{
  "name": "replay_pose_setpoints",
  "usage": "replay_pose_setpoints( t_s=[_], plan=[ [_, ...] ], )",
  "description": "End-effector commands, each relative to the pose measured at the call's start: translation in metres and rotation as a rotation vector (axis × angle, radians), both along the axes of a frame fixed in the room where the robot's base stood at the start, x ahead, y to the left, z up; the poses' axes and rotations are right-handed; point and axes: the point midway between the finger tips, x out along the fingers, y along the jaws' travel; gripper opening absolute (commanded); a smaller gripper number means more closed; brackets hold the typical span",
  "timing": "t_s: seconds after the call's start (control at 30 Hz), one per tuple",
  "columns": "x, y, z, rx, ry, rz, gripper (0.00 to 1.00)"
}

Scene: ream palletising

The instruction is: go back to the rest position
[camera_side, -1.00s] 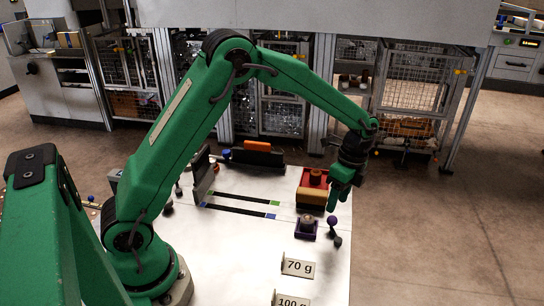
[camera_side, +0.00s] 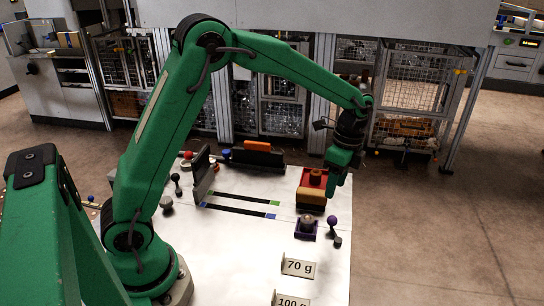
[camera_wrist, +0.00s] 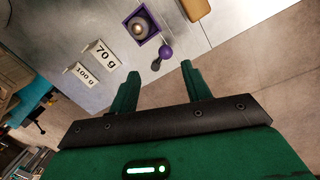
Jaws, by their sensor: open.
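My gripper (camera_side: 338,182) is green and hangs down at the right end of the white table (camera_side: 220,260), just beside the red and tan stacked block (camera_side: 312,188). In the wrist view my gripper (camera_wrist: 159,82) shows two green fingers spread apart with nothing between them. A purple square tray (camera_side: 306,228) with a round metal piece in it stands in front of the stack; it also shows in the wrist view (camera_wrist: 155,33). A purple-knobbed lever (camera_side: 333,223) stands to the right of the tray, and its knob (camera_wrist: 165,52) lies beyond the fingers in the wrist view.
Signs reading 70 g (camera_side: 298,267) and 100 g (camera_side: 292,299) stand near the table's front right. Two dark strips (camera_side: 240,204) lie mid-table, beside an upright dark plate (camera_side: 203,176). An orange and black block (camera_side: 257,154) stands at the back. Bare floor lies to the right.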

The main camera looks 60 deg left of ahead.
Motion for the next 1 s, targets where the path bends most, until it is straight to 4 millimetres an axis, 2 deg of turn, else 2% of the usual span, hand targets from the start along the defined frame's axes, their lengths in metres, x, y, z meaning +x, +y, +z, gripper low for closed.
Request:
replay_pose_setpoints(
  t_s=[0.2,0.5,0.7,1.0],
  plan=[
    [-0.025,0.009,0.040,0.002,-0.082,0.147,0.48],
    [-0.066,0.021,0.082,-0.010,-0.192,0.364,0.48],
    [-0.096,0.028,0.103,-0.028,-0.263,0.509,0.48],
    [-0.143,0.038,0.123,-0.074,-0.365,0.723,0.48]
  ],
)
